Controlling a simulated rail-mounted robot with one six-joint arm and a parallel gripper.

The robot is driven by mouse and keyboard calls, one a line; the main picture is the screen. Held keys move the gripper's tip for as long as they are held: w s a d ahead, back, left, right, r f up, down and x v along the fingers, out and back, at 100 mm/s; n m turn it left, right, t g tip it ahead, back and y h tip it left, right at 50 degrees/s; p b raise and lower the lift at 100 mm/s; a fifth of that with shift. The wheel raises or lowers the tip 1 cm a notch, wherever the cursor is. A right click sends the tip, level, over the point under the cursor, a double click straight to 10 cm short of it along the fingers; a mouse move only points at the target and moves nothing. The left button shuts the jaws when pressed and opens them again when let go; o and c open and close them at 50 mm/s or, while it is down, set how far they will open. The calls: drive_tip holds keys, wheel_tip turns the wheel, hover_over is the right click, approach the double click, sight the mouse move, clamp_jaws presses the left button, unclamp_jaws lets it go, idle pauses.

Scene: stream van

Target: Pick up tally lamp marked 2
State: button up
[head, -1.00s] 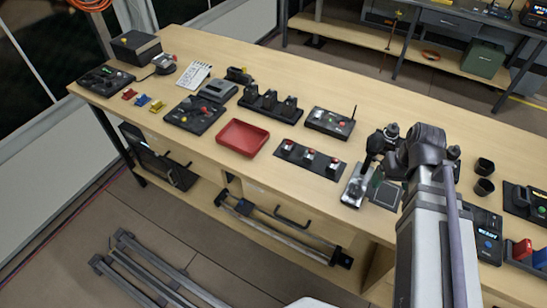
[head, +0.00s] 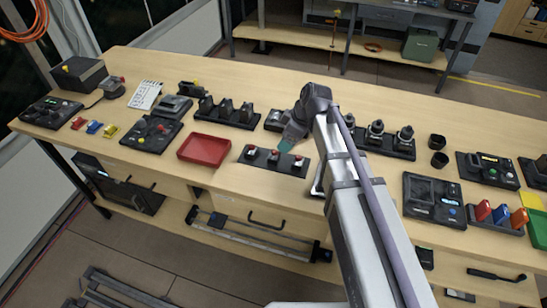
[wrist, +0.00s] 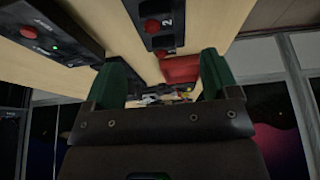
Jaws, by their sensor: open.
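A black base (head: 262,165) on the bench holds three red-domed tally lamps in a row. Their numbers cannot be read in the head view. In the wrist view a white "2" shows beside a red-domed lamp (wrist: 152,25), with another red dome (wrist: 161,53) further along the strip. Lamp 2 appears to be the middle lamp (head: 275,154) in the head view. My gripper (head: 288,145) is just above and behind the right half of the row. Its green fingers (wrist: 163,80) are wide apart with nothing between them.
A red tray (head: 203,150) lies left of the lamp base. A black panel with a red knob (wrist: 28,31) is close by in the wrist view. Black holders (head: 230,112) stand behind, and capped stands (head: 376,134) stand right of my arm. Bare bench lies in front of the lamps.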

sight(275, 153)
drive_tip(key=b+x, duration=0.5)
drive_tip(key=x, duration=0.1)
drive_tip(key=shift+d+b, duration=0.1)
drive_tip(key=shift+b, duration=0.2)
drive_tip(key=b+x, duration=0.4)
drive_tip(key=x, duration=0.1)
drive_tip(key=shift+w+f+b, duration=0.1)
drive_tip(key=shift+w+b, duration=0.2)
drive_tip(key=shift+r, duration=0.25)
drive_tip(key=c, duration=1)
wheel_tip(275, 153, up, 10)
drive_tip(key=p, duration=1)
drive_tip(key=shift+r+p, duration=0.15)
drive_tip(key=shift+p, duration=0.2)
drive_tip(key=shift+c, duration=0.2)
